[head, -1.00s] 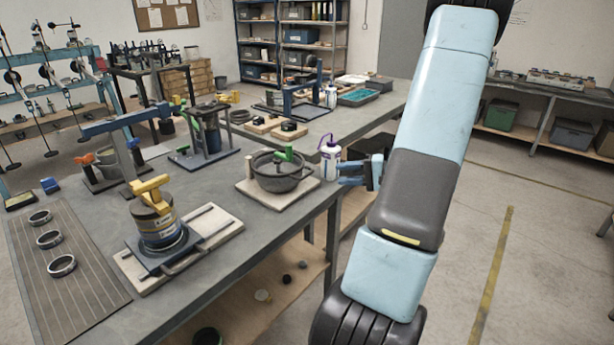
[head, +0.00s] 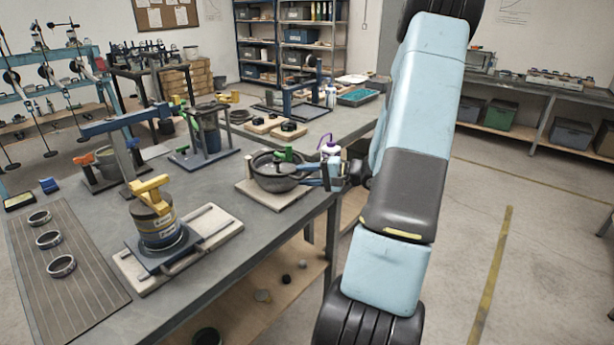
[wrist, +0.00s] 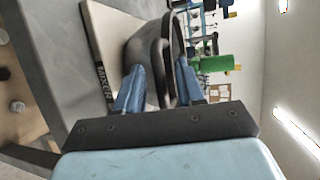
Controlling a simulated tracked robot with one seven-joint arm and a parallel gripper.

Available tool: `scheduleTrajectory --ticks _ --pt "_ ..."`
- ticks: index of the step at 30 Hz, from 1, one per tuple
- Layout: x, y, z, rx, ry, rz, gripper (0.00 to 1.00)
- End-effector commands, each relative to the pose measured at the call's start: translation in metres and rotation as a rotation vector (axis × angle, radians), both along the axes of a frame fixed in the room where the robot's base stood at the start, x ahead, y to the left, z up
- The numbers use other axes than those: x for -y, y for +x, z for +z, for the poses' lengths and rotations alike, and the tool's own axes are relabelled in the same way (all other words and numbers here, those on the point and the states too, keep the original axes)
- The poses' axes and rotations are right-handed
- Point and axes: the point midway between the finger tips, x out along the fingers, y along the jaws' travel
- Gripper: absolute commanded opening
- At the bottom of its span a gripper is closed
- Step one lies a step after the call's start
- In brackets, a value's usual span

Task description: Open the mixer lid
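The mixer is a dark grey round pot (head: 268,181) on a pale board, with a green handle (head: 283,156) on top. In the wrist view the board (wrist: 103,40) carries a label reading MIXER, and the green handle (wrist: 212,63) stands out to the right. My gripper (head: 308,176) is at the pot's right side. In the wrist view my gripper (wrist: 158,76) has its two blue fingers apart, with a dark curved part of the pot's side or rim between or just beyond them. Contact cannot be told. The far side of the pot is hidden.
A can with a yellow handle (head: 155,222) stands on a plate to the left. The bench edge (head: 290,226) runs just in front of the mixer.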

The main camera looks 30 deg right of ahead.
Motion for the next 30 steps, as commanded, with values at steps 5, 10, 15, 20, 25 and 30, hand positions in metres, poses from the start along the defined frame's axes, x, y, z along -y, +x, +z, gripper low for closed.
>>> scheduleTrajectory --ticks 5,10,15,20,25,30 --pt "0.0001 -0.0001 0.0000 0.000 0.000 0.000 0.37" --pt "0.0001 -0.0001 0.0000 0.000 0.000 0.000 0.21" --pt "0.0002 -0.0004 -0.0001 -0.001 -0.001 0.000 0.05" --pt "0.0003 -0.0005 -0.0005 -0.001 0.000 0.000 0.00" --pt "0.0003 -0.0008 -0.0008 -0.003 0.000 0.000 0.00" --pt "0.0004 -0.0010 -0.0011 -0.004 -0.001 0.000 0.00"
